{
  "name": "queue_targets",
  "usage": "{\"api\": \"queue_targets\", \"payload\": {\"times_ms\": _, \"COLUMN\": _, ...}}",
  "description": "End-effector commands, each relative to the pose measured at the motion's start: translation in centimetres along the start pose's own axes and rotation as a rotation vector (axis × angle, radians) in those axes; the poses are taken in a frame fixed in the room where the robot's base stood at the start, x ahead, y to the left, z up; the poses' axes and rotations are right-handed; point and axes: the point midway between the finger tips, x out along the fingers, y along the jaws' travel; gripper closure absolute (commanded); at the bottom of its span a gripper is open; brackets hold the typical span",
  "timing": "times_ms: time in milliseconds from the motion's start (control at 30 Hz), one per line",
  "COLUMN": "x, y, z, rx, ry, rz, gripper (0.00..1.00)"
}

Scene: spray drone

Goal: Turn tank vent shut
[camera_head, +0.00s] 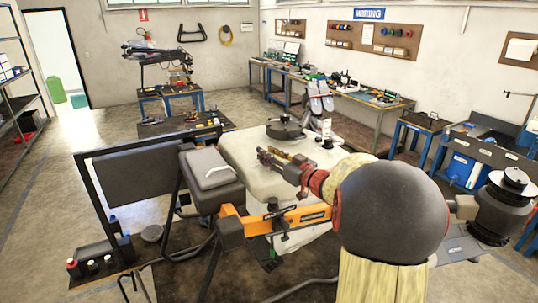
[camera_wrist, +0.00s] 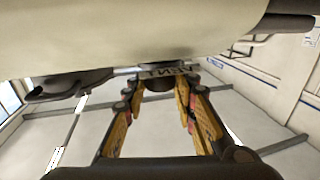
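The cream tank (camera_head: 240,150) of the drone stands in the middle of the head view and fills the top of the wrist view (camera_wrist: 150,30). A dark round knob (camera_wrist: 157,86) shows in the wrist view beside a small lettered label (camera_wrist: 163,70) that looks upside down. I take it for the tank vent. My gripper (camera_head: 266,156) reaches over the tank top. In the wrist view my gripper (camera_wrist: 161,90) is open, with its fingers on either side of the knob. I cannot tell whether they touch it. The knob's setting is not clear.
A large black lid (camera_head: 285,128) sits on the tank behind my gripper; it also shows in the wrist view (camera_wrist: 65,85). A small black cap (camera_head: 327,143) is to its right. An orange drone arm (camera_head: 262,222) and a grey pad (camera_head: 211,170) lie in front and left.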

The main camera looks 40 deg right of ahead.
Motion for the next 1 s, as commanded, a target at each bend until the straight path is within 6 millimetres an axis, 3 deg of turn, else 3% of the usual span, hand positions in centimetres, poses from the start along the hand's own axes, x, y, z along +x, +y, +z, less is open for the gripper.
{"api": "queue_targets", "payload": {"times_ms": 267, "x": 0.0, "y": 0.0, "z": 0.1, "rx": 0.001, "ry": -0.001, "rz": 0.0, "gripper": 0.55}}
{"api": "queue_targets", "payload": {"times_ms": 633, "x": -0.6, "y": 0.0, "z": 0.1, "rx": 0.002, "ry": -0.002, "rz": 0.002, "gripper": 0.55}}
{"api": "queue_targets", "payload": {"times_ms": 767, "x": -2.3, "y": 0.1, "z": 0.1, "rx": 0.001, "ry": -0.001, "rz": 0.003, "gripper": 0.55}}
{"api": "queue_targets", "payload": {"times_ms": 1000, "x": -7.2, "y": 0.1, "z": 0.1, "rx": 0.0, "ry": -0.001, "rz": 0.004, "gripper": 0.55}}
